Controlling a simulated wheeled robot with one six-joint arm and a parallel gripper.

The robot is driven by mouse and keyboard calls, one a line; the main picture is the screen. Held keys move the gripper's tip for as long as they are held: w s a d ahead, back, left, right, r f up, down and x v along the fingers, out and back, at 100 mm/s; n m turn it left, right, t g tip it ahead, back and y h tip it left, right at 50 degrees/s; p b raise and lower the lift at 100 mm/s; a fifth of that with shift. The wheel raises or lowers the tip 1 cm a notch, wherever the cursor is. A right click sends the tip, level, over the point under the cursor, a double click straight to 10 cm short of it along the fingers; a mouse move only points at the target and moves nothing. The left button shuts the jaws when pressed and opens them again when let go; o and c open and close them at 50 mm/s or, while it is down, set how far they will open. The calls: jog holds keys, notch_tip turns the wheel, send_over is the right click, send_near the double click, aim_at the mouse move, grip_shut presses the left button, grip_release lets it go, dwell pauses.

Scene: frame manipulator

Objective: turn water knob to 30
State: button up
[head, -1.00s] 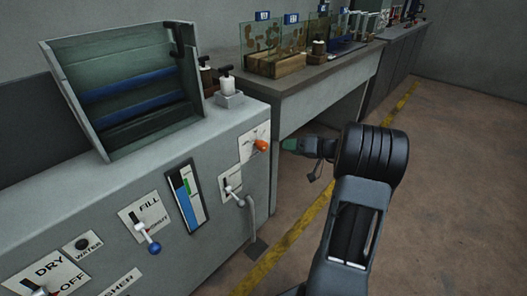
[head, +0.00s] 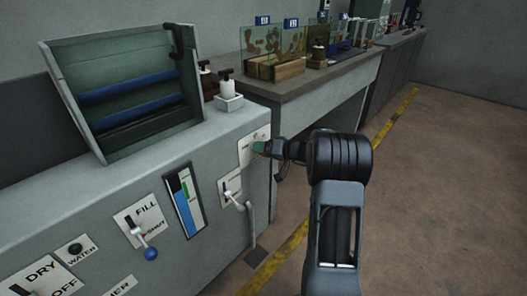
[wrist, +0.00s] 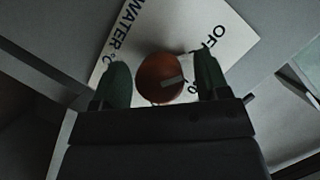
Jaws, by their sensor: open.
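The water knob (wrist: 160,78) is round and orange, with a pale mark on its face. It sits on a white plate (wrist: 175,28) lettered "WATER °C" and "OFF"; other markings are partly covered. My gripper (wrist: 163,82) is open, with one green finger on each side of the knob. I cannot tell whether the fingers touch it. In the head view my gripper (head: 264,147) is at the white plate (head: 245,152) on the grey machine's front, and it hides the knob. The number 30 cannot be made out.
A white lever (head: 231,196) sits below the plate. Left of it are a blue-and-green level gauge (head: 185,199), a blue-ended FILL lever (head: 148,249) and a black WATER button (head: 75,248). A bench (head: 335,74) with glass panes stands behind. The floor at right is clear.

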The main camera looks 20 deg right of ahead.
jog(key=shift+c, duration=0.3)
jog(key=c, duration=0.9)
jog(key=shift+f+m+y+b, duration=0.15)
jog(key=shift+m+y+b, duration=0.35)
jog(key=shift+m+b, duration=0.2)
jog(key=shift+m+y+b, duration=0.35)
jog(key=shift+m+y, duration=0.15)
jog(key=shift+m, duration=0.6)
jog(key=m+t+y, duration=0.1)
jog(key=m, duration=0.2)
jog(key=shift+m+t+y, duration=0.4)
jog(key=shift+m+t, duration=0.1)
jog(key=shift+m, duration=1.3)
